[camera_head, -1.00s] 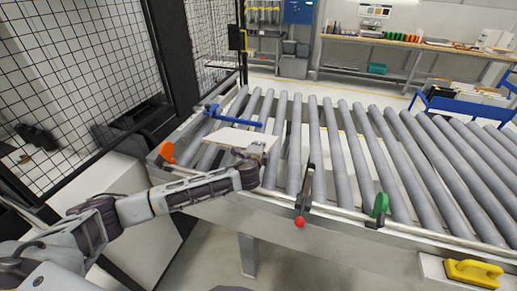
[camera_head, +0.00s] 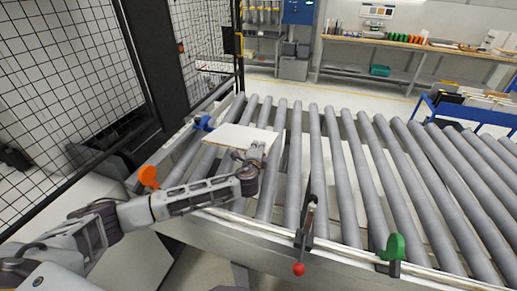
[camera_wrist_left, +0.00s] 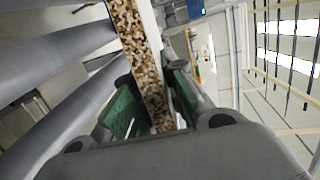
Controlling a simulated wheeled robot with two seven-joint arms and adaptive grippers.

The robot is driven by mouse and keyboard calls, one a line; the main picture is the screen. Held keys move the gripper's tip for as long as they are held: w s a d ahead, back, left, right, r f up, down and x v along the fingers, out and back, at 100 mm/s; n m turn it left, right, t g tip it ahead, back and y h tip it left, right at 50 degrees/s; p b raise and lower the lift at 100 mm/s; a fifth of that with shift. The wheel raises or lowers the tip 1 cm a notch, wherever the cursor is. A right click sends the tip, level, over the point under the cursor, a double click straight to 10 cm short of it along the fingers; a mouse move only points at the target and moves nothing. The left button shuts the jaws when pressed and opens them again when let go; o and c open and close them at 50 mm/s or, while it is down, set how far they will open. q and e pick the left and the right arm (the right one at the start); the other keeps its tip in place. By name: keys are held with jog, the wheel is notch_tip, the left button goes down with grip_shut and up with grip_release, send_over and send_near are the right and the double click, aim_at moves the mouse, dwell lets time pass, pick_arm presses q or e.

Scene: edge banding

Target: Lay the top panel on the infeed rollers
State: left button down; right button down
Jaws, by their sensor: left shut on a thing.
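The top panel (camera_head: 232,135) is a thin, pale board over the left end of the infeed rollers (camera_head: 318,165). My left gripper (camera_head: 252,154) is shut on its near right edge. In the left wrist view, the panel's speckled chipboard edge (camera_wrist_left: 143,55) runs between the green pads of my left gripper (camera_wrist_left: 152,95). The grey rollers (camera_wrist_left: 60,65) show beside the panel there. I cannot tell whether the panel touches the rollers or hangs just above them. My right gripper is not in view.
A blue stop (camera_head: 203,123) is beside the panel's far left corner. An orange paddle (camera_head: 148,177), a red-knobbed lever (camera_head: 304,230) and a green paddle (camera_head: 394,248) stand along the near rail. Mesh fencing (camera_head: 60,80) closes the left. The rollers to the right are clear.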

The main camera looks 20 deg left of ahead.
pick_arm(q)
jog(key=shift+w+r, duration=0.15)
jog(key=shift+w, duration=0.2)
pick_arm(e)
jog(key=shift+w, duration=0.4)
pick_arm(q)
jog(key=shift+s, duration=0.1)
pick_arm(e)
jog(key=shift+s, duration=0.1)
pick_arm(q)
jog(key=shift+r, duration=0.1)
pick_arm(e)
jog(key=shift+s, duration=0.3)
pick_arm(q)
jog(key=shift+f, duration=0.3)
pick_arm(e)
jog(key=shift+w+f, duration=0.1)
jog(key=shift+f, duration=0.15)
